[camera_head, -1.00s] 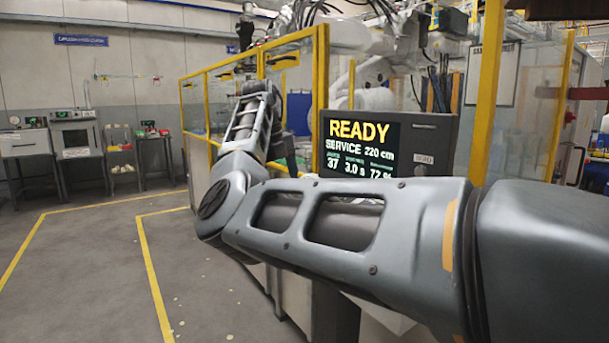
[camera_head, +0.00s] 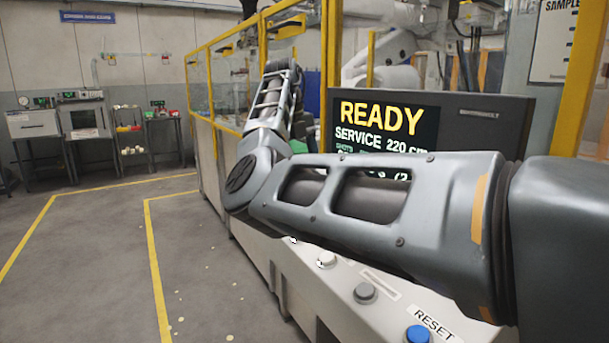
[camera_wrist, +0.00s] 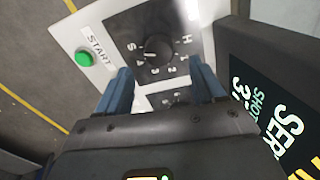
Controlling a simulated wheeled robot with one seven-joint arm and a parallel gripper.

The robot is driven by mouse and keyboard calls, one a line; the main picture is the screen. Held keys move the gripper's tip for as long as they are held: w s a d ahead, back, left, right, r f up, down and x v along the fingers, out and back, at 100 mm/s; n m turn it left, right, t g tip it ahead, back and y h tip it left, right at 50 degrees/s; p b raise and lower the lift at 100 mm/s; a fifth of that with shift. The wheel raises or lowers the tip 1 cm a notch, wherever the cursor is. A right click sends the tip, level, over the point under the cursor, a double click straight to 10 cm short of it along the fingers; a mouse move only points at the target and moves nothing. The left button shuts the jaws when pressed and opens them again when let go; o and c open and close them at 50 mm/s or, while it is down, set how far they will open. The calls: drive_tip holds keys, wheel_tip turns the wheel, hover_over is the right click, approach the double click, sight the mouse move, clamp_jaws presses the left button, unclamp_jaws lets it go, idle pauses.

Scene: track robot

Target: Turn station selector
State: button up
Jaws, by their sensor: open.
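The station selector (camera_wrist: 157,47) is a black rotary knob on a dark dial plate with white marks, in the upper middle of the wrist view. My gripper (camera_wrist: 163,82) is open, with its two blue fingers apart. In the picture, the knob lies beyond and between the fingertips; I see no contact. The gap between fingers and knob is hard to judge. A second dark marked plate (camera_wrist: 174,96) shows partly between the fingers, mostly hidden by the gripper body. In the head view the selector and gripper are not visible; my arm crosses the panel.
A green START button (camera_wrist: 84,59) is left of the dial. The READY screen (camera_head: 385,125) stands behind my arm. A blue RESET button (camera_head: 418,334) and a grey button (camera_head: 364,292) sit on the console (camera_head: 330,285). Open floor (camera_head: 100,270) lies to the left.

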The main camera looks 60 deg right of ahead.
drive_tip(key=shift+x, duration=2.35)
drive_tip(key=c, duration=1.1)
